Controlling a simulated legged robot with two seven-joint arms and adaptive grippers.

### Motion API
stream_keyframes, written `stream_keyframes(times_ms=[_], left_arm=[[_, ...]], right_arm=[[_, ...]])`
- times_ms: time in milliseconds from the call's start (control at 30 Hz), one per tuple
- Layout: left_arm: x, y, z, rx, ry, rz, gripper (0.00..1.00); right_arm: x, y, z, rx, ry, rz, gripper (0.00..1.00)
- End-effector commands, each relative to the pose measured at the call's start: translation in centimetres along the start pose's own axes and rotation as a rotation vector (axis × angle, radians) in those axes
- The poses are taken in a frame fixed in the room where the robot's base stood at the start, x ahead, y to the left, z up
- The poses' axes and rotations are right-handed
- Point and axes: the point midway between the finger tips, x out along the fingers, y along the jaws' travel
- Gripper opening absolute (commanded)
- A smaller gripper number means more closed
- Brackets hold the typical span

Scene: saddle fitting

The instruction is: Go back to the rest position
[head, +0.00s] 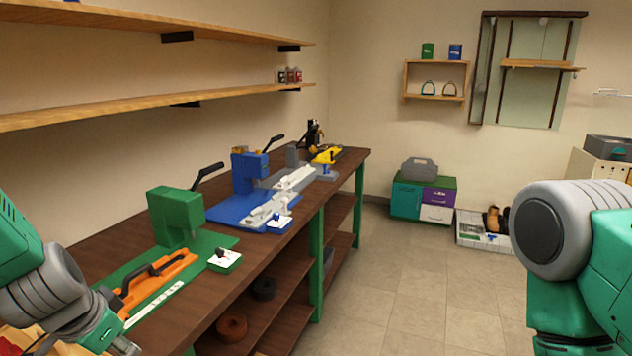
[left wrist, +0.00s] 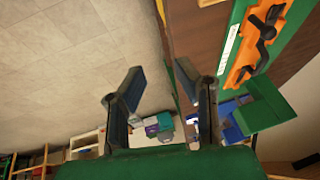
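My left arm comes in at the lower left of the head view, beside the near end of the workbench (head: 110,241). Its gripper is mostly cut off there. In the left wrist view the two dark fingers of my left gripper (left wrist: 161,84) stand apart with nothing held between them; the floor and the bench edge show beyond. My right arm shows at the right edge of the head view, but its gripper is outside the picture.
On the bench stand a green press (head: 176,215), an orange tool holder (head: 160,280), a small green tray (head: 225,262) and a blue press (head: 248,170). Wall shelves (head: 150,105) run above. The tiled floor (head: 400,290) right of the bench is clear.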

Motion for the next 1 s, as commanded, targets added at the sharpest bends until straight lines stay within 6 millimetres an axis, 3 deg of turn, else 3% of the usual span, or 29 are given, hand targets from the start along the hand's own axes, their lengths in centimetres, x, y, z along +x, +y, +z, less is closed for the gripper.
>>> stream_keyframes(times_ms=[267, 467, 567, 700, 800, 900, 1000], left_arm=[[4.5, 1.6, 4.5, -0.040, -0.079, -0.018, 0.28], [8.6, 3.8, 9.6, -0.085, -0.150, -0.033, 0.28], [11.2, 5.6, 13.0, -0.116, -0.191, -0.035, 0.28], [15.4, 9.6, 19.9, -0.179, -0.258, -0.013, 0.28], [17.5, 13.0, 24.6, -0.239, -0.295, 0.023, 0.28], [18.4, 15.6, 27.9, -0.298, -0.322, 0.059, 0.28], [18.6, 17.2, 29.8, -0.338, -0.340, 0.086, 0.28]], right_arm=[[1.4, 0.0, 0.0, 0.001, 0.002, 0.000, 0.40], [2.8, 0.0, 0.1, 0.001, 0.001, 0.000, 0.40], [3.7, 0.0, 0.2, 0.001, 0.001, 0.000, 0.40], [5.6, 0.0, 0.3, 0.001, 0.001, 0.000, 0.40], [6.9, 0.0, 0.3, 0.001, 0.001, 0.000, 0.40], [7.6, 0.0, 0.4, 0.001, 0.001, 0.000, 0.40], [8.0, 0.0, 0.4, 0.001, 0.001, 0.001, 0.40]])
